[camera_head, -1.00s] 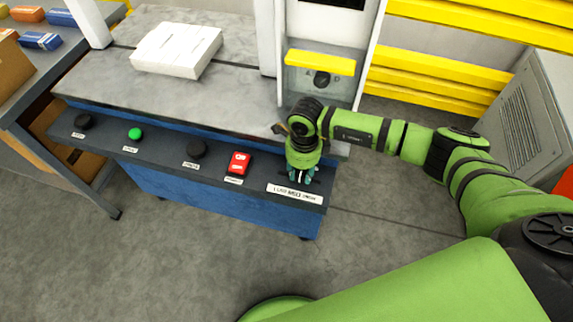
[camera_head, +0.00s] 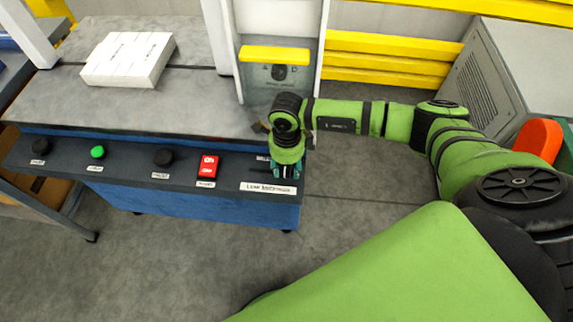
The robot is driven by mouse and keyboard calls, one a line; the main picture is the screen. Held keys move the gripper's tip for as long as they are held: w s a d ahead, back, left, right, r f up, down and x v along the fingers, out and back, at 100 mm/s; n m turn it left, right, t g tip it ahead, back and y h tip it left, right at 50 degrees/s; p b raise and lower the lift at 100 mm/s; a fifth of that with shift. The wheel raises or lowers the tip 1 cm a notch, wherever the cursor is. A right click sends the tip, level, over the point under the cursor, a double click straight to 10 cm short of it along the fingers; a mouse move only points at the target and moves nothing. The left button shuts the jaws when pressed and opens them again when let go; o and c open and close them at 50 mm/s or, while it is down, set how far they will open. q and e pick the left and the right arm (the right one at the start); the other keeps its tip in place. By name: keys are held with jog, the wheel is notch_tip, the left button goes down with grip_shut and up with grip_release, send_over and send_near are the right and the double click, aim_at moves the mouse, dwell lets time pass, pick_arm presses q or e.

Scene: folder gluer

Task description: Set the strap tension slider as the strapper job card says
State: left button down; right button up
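My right gripper (camera_head: 285,173) points down at the right end of the strapper's dark front panel (camera_head: 127,171). It is over the place just behind a white label strip (camera_head: 268,188). The gripper hides whatever control lies under it, so I cannot see the slider or whether the fingers are closed on it. Part of a label shows just left of the gripper. No job card can be made out. My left gripper is not in view.
The panel also carries a red switch (camera_head: 207,168), a black knob (camera_head: 162,157), a green button (camera_head: 97,152) and another black knob (camera_head: 40,147). A white bundle (camera_head: 128,60) lies on the grey table top. A yellow bar (camera_head: 274,54) crosses the upright frame behind. A grey cabinet (camera_head: 510,75) stands right.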

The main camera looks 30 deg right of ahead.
notch_tip(320, 180, up, 12)
dwell(0.4)
jog(key=shift+d+f, duration=0.1)
